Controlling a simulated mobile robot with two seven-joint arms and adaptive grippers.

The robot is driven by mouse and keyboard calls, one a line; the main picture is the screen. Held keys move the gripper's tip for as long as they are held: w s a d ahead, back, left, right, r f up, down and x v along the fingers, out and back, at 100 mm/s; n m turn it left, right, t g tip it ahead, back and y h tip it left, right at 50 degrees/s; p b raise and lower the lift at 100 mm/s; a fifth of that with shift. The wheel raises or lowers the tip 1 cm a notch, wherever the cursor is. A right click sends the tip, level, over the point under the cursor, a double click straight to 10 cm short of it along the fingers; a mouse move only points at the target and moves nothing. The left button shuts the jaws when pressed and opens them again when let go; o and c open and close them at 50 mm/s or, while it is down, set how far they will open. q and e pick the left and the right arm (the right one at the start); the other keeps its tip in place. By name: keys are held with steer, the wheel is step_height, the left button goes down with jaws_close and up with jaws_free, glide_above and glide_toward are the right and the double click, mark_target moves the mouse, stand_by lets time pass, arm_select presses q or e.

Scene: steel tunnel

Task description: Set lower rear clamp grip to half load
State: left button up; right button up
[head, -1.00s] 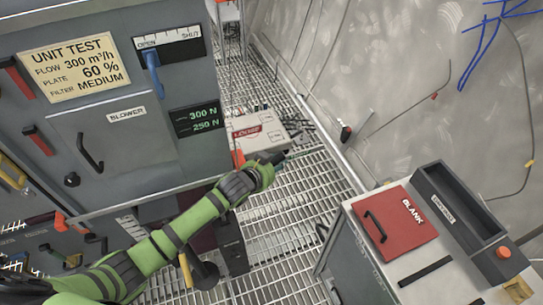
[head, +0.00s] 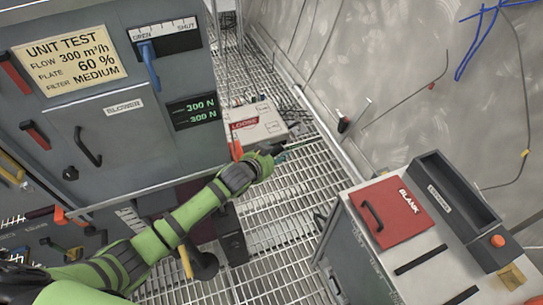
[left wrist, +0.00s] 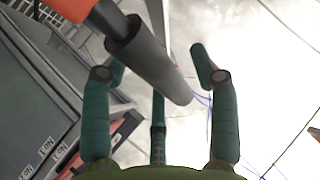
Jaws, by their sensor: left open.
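My left gripper (head: 279,152) is at the right end of the grey test cabinet (head: 125,150), near its lower edge. An orange clamp part (head: 236,150) shows beside my wrist in the head view. In the left wrist view my left gripper (left wrist: 158,62) is open, one teal finger on each side. A dark grey grip (left wrist: 150,62) on an orange arm (left wrist: 72,8) reaches between the fingers from upper left; I cannot tell whether they touch it. The cabinet's green display (head: 194,111) reads 300 N above 300 N. My right gripper is out of view.
A white box marked LOOSE (head: 255,124) lies behind my left gripper. A trolley with a red BLANK plate (head: 392,215) and a dark tray (head: 452,197) stands at right. Grating floor (head: 280,215) lies open between. A blue lever (head: 150,65) sits up the cabinet.

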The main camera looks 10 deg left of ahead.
arm_select(q)
steer(key=v, duration=1.2)
stand_by(0.3)
steer(key=s+a+f+n+g+y, duration=0.1)
steer(key=s+a+f+n+g, duration=0.15)
steer(key=s, duration=0.55)
steer(key=s+a+f+n+g+y, duration=0.1)
steer(key=s+n+g, duration=0.15)
steer(key=s, duration=0.45)
steer(key=s+a+f+n+g+y, duration=0.1)
steer(key=s+f+n+g, duration=0.15)
steer(key=s, duration=0.55)
step_height(320, 180, down, 22)
steer(key=s+g, duration=0.1)
steer(key=s+a+f+g, duration=0.1)
steer(key=s+a+f, duration=0.2)
steer(key=s+f, duration=1.2)
steer(key=shift+s, duration=0.8)
